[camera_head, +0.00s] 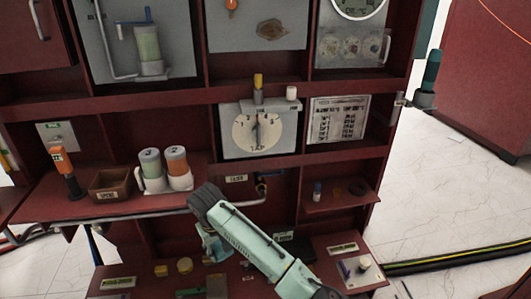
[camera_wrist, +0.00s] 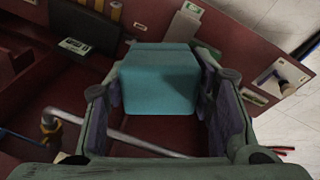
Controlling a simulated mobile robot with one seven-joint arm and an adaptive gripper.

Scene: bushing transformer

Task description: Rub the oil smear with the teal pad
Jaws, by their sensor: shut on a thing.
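The teal pad (camera_wrist: 160,80) is a block held between the two fingers of my gripper (camera_wrist: 160,95) in the wrist view. My gripper (camera_head: 212,248) is low in the middle of the head view, in front of the red cabinet and above its lower shelf. The pad is hard to make out there against the gripper. A brown, irregular patch that looks like the oil smear (camera_head: 271,30) is on the grey upper middle panel, far above my gripper and apart from the pad.
A TAP dial (camera_head: 257,134) is on the middle panel, below the smear. Two capped canisters (camera_head: 164,168), a brown box (camera_head: 110,184) and an orange-topped tool (camera_head: 65,170) stand on the left shelf. A grey rail (camera_head: 140,215) runs along its front.

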